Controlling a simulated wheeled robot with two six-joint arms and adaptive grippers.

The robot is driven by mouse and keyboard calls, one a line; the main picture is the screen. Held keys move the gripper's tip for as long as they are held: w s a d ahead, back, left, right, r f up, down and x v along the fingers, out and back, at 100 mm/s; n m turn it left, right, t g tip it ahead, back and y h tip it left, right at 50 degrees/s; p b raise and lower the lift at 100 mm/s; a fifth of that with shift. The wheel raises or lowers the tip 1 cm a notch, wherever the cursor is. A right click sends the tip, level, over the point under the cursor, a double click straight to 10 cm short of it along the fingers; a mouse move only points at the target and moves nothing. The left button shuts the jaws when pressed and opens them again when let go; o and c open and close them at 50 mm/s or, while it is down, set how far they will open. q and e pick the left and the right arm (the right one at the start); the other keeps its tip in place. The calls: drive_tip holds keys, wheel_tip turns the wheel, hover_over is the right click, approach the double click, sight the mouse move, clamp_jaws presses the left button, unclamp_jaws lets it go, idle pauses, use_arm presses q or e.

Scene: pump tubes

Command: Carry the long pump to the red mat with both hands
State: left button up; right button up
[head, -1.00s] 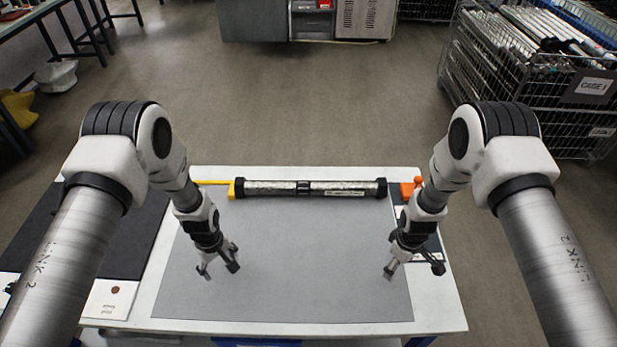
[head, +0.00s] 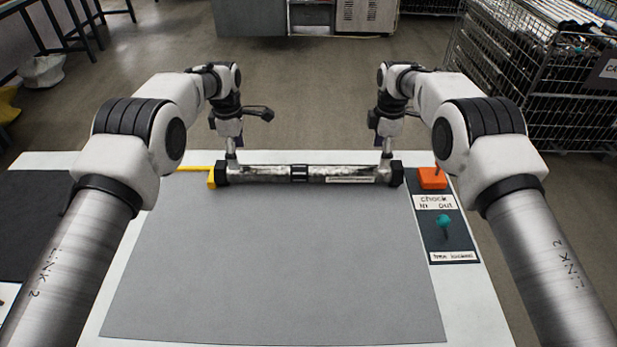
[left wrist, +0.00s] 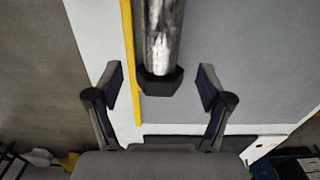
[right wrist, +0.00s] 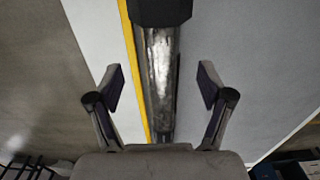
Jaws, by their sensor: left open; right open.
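The long pump (head: 325,174), a silvery tube with black end caps and a black middle band, lies lengthwise along the far side of the grey mat (head: 280,270). My left gripper (head: 231,148) is open above its left end; in the left wrist view the pump's capped end (left wrist: 160,83) lies between the spread fingers. My right gripper (head: 386,148) is open above its right end; in the right wrist view the tube (right wrist: 160,80) runs between the spread fingers. Whether any finger touches the pump cannot be told. No red mat is visible.
A yellow strip (head: 198,168) runs along the pump's far side. An orange-red block (head: 432,178) and a dark panel with a teal knob (head: 444,222) are at the right. The grey mat's near part is clear. A wire cage (head: 545,85) stands beyond.

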sight(241, 173)
use_arm(q)
drive_tip(key=shift+s+r, duration=0.2)
use_arm(e)
drive_tip(key=shift+s+r, duration=0.15)
drive_tip(key=shift+s, duration=0.05)
use_arm(q)
drive_tip(key=shift+f, duration=0.2)
wheel_tip(241, 173, down, 8)
drive_tip(key=shift+w+r, duration=0.1)
drive_tip(key=shift+w, duration=0.05)
use_arm(e)
wheel_tip(241, 173, down, 8)
drive_tip(key=shift+w+f, duration=0.1)
drive_tip(key=shift+w, duration=0.05)
use_arm(q)
clamp_jaws()
use_arm(e)
clamp_jaws()
use_arm(q)
drive_tip(key=shift+r, duration=0.1)
